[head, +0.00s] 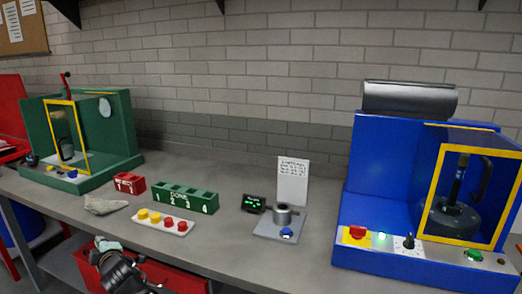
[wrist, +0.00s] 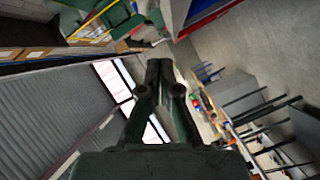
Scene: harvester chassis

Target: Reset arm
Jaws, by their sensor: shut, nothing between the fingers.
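My gripper (wrist: 160,68) shows in the wrist view with its two dark fingers together and nothing between them. It points away from the bench, toward a view of the room. In the head view, part of my dark arm shows low at the left, in front of the bench edge and over a red drawer or bin (head: 180,277). I cannot make out the fingertips there.
The grey bench (head: 240,240) carries a green machine (head: 118,135), a blue machine (head: 375,180), a green numbered block (head: 185,200), a red block (head: 130,183), a white tray (head: 163,228) of yellow and red pieces, a cloth (head: 104,204) and a grey fixture (head: 280,229).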

